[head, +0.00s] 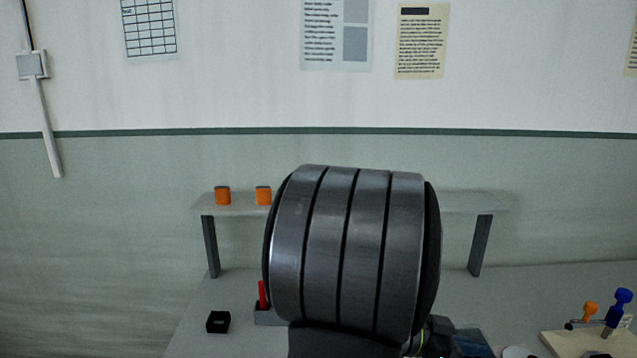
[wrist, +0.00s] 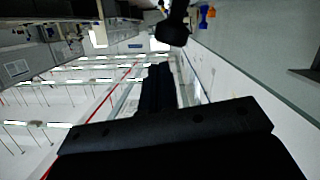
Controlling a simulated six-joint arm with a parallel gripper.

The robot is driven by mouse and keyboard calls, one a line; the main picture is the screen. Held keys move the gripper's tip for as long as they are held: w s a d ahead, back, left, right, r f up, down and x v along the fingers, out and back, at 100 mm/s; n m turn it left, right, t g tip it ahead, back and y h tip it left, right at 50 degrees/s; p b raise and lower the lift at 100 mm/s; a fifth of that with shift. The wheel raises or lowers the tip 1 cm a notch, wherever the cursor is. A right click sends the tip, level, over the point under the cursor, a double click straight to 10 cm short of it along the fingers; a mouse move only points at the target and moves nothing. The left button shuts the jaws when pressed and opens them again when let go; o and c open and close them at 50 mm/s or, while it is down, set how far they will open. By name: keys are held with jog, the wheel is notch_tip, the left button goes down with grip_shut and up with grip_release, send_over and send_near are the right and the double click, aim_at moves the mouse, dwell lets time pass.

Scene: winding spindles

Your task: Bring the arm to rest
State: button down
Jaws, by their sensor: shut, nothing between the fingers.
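My gripper (wrist: 157,68) shows in the wrist view as a dark bar with two dark fingers close together. It is shut and nothing is visible between the fingers. The fingers point out into the open room, apart from any object. In the head view a large grey banded part of my own arm fills the middle and hides what is behind it; the gripper itself does not show there.
A grey table (head: 240,295) carries a raised shelf (head: 460,203) with an orange block (head: 222,196) and another (head: 263,196). A small black box (head: 218,322) and a red rod (head: 262,294) stand below. A blue spindle (head: 618,308) and orange spindle (head: 590,312) stand right.

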jog(key=w+r+n+g, duration=0.1)
jog(key=w+r+n, duration=0.2)
jog(key=w+r, duration=0.4)
jog(key=shift+w+n, duration=0.4)
jog(key=shift+w, duration=0.7)
